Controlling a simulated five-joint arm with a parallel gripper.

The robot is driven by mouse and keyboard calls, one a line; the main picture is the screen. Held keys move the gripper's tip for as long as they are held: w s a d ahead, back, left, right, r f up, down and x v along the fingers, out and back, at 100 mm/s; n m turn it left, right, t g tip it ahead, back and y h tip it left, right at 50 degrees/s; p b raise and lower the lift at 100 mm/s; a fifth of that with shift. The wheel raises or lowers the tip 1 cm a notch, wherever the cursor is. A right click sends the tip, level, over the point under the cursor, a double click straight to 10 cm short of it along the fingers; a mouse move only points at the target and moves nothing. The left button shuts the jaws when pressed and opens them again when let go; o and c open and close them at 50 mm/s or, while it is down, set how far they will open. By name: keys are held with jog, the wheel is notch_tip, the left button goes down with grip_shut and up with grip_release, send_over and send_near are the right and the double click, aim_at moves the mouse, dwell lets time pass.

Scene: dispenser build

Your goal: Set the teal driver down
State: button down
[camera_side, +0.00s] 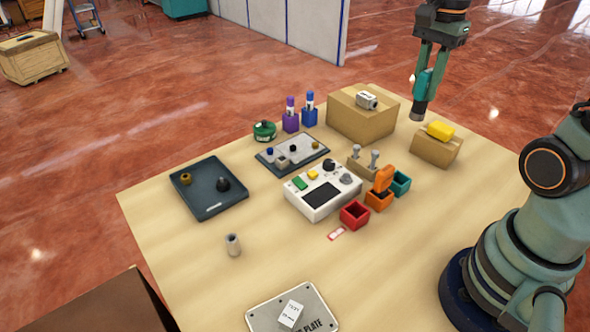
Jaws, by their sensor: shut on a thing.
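The teal driver (423,88) is a short teal body with a dark lower end, and it hangs upright in the air. My gripper (429,72) is shut on it, with one finger on each side. It is at the upper right of the view, above and behind the small tan block. The driver's dark tip (418,111) is near the table's far right edge in the picture. I cannot tell how high it is above the table.
A cardboard box (361,120) bears a small grey part. A tan block (436,150) bears a yellow block (440,130). A white panel unit (323,196) and small bins (355,214) stand mid-table. A dark tray (208,190) lies left. The front middle table is mostly clear.

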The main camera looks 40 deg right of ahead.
jog(key=shift+w+a+n, duration=0.2)
jog(key=shift+a+n, duration=0.1)
jog(key=shift+n, duration=0.2)
jog(key=w+a+f+n, duration=0.4)
jog(key=a+n, duration=0.5)
jog(key=n, duration=0.7)
jog(key=shift+w+a+f+n, duration=0.15)
jog(key=shift+f+n, duration=0.15)
jog(key=shift+f, duration=0.8)
